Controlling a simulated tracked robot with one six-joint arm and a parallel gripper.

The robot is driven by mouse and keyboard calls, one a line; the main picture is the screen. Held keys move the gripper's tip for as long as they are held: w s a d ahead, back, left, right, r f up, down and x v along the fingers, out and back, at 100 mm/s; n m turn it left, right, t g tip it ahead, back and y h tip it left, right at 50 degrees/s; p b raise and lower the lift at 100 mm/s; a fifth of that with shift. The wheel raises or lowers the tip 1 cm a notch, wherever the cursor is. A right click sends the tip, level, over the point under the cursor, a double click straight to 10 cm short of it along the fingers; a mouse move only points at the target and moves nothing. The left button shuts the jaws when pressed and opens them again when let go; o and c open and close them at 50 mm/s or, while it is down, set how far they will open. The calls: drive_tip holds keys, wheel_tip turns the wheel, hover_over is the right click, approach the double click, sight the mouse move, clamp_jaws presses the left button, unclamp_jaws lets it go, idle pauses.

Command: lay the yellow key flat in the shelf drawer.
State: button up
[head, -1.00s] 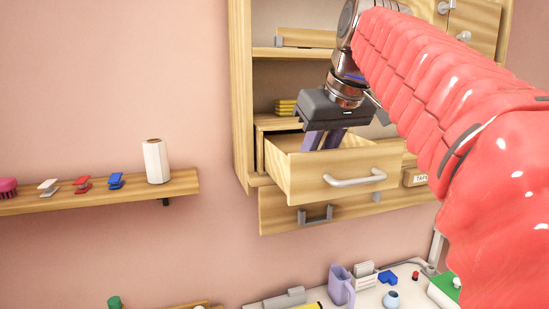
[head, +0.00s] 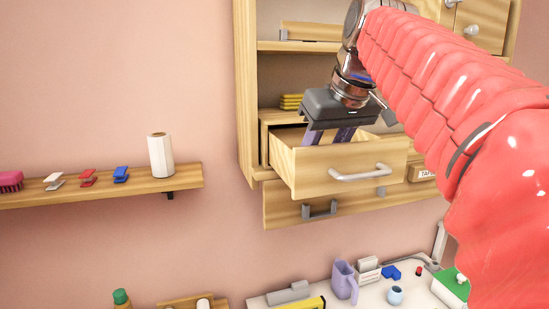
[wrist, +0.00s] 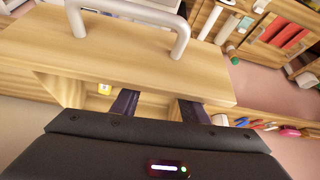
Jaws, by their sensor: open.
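The shelf drawer (head: 345,167) is pulled open, with a pale bar handle on its front. My gripper (head: 328,137) points down over the drawer, its purple fingers apart and their tips partly hidden behind the drawer front. In the wrist view, my gripper (wrist: 157,106) is open with nothing seen between the fingers, and the drawer front (wrist: 140,58) fills the upper part. A small yellow piece (wrist: 104,88) with a pale spot shows beside the left finger. It may be the yellow key, low in the drawer, but I cannot tell. Most of the drawer floor is hidden.
A second drawer (head: 285,213) sits below the open one. Yellow stacked items (head: 291,102) lie on the shelf behind. A wall shelf (head: 100,188) at left holds clips and a white roll (head: 160,155). A desk below holds a purple jug (head: 345,282) and small objects.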

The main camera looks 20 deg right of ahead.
drive_tip(key=shift+s, duration=0.1)
drive_tip(key=v, duration=1.3)
drive_tip(key=shift+r, duration=0.35)
drive_tip(key=shift+s, duration=0.1)
idle(0.6)
